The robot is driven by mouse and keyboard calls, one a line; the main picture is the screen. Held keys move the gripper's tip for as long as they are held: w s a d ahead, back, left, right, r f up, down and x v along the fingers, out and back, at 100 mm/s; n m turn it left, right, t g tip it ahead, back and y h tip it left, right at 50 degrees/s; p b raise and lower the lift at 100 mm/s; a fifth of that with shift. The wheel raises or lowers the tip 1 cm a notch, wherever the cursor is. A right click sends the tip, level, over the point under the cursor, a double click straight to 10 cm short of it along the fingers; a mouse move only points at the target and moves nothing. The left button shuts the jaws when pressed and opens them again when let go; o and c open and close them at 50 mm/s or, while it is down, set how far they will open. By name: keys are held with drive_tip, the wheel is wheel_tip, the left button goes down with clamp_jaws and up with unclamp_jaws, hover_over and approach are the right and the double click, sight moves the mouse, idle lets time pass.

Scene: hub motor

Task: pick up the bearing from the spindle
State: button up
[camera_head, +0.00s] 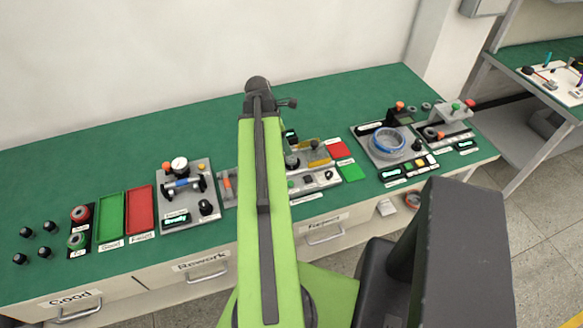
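My green arm reaches forward over the workbench, and its dark end with my gripper (258,92) is above the back of the bench, seen from behind. The fingers cannot be made out, so I cannot tell whether they are open or shut. No bearing on a spindle can be clearly identified. A grey station (324,158) just right of my arm has a small dark round part on it, and my arm hides its left side. A grey station with a gauge (180,164) and a horizontal blue and silver shaft (184,184) stands left of the arm.
The bench has a green top (140,137). A green tray (111,215) and red tray (140,209) lie left. A station with a blue ring (388,141) stands right. Several dark knobs (45,252) are far left. The back strip of the bench is mostly clear.

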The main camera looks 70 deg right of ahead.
sight(291, 159)
drive_tip(key=b+x, duration=0.2)
drive_tip(key=x, duration=0.1)
drive_tip(key=shift+f, duration=0.3)
drive_tip(key=b+x, duration=0.5)
drive_tip(key=shift+w+f, duration=0.3)
drive_tip(key=shift+f, duration=0.05)
drive_tip(key=shift+r, duration=0.2)
clamp_jaws()
wheel_tip(291, 159, up, 5)
drive_tip(key=p, duration=0.5)
drive_tip(key=s+d+r+p, duration=0.2)
drive_tip(key=s+r+p, duration=0.4)
drive_tip(key=s, duration=0.5)
drive_tip(key=shift+s, duration=0.35)
